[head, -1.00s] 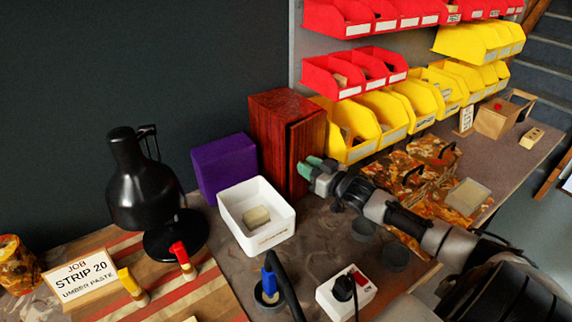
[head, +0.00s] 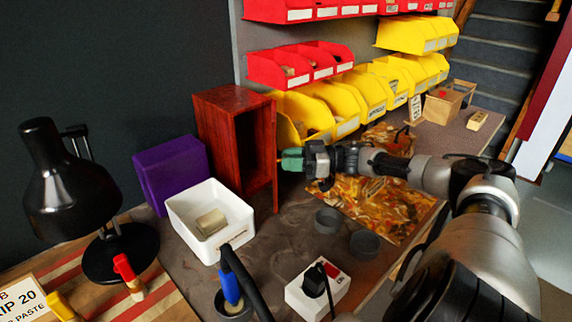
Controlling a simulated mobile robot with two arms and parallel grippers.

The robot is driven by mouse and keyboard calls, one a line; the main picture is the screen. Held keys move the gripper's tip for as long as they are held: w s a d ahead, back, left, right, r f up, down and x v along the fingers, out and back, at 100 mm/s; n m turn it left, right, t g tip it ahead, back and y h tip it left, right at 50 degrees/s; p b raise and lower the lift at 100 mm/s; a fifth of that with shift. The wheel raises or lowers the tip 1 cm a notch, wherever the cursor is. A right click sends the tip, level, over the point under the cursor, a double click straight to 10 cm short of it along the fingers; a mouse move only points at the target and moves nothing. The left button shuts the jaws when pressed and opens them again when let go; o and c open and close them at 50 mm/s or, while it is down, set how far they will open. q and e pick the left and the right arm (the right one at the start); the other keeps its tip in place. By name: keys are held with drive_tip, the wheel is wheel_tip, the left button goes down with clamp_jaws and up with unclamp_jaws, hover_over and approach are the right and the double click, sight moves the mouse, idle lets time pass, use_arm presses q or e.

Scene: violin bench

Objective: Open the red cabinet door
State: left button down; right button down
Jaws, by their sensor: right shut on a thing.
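The red wood-grain cabinet (head: 215,132) stands at the back of the bench. Its front is open and shows a dark hollow inside. The cabinet door (head: 274,158) stands swung out at the cabinet's right side, seen nearly edge-on. My right gripper (head: 291,160), with green fingertips, is at the door's outer side, shut on the door or its handle. The exact grip point is too small to tell. My left gripper is out of view.
Yellow bins (head: 300,112) stand behind the gripper. Dark round cups (head: 328,220) and a white socket box (head: 303,296) are nearer.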

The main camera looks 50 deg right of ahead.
idle(0.4)
drive_tip(key=c, duration=0.9)
unclamp_jaws()
drive_tip(key=s+d+r+p, duration=0.1)
drive_tip(key=s+r, duration=0.2)
drive_tip(key=s+d+r, duration=0.1)
drive_tip(key=s+r, duration=0.3)
drive_tip(key=s+r+p, duration=0.1)
drive_tip(key=s+r, duration=0.3)
drive_tip(key=shift+s+d+p, duration=0.2)
drive_tip(key=shift+d+p, duration=0.1)
drive_tip(key=shift+d, duration=0.1)
drive_tip(key=shift+c, duration=0.4)
